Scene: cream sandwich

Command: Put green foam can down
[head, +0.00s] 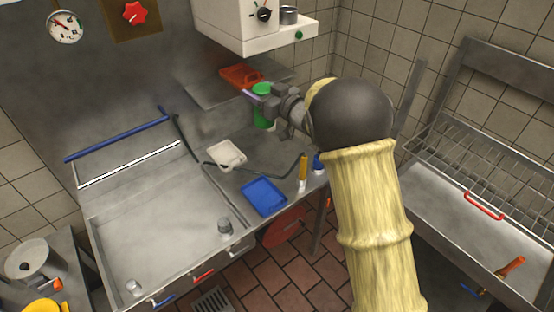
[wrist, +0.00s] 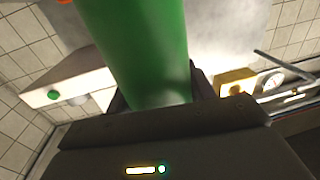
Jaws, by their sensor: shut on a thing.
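The green foam can (head: 262,92) shows in the head view near the back of the counter, partly covered by my gripper. My gripper (head: 262,97) reaches in from the right and is shut around the can's body. In the wrist view the green can (wrist: 145,50) fills the upper middle, between the dark fingers of my gripper (wrist: 155,100). The can looks about upright in the head view. I cannot tell whether its bottom touches the counter.
The steel counter (head: 232,180) holds a white tray (head: 226,155), a blue tray (head: 264,196) and a yellow-handled tool (head: 303,167). An orange-red tray (head: 240,76) lies on a shelf behind the can. A white wall box (head: 250,25) hangs above. A wire rack (head: 490,170) stands at right.

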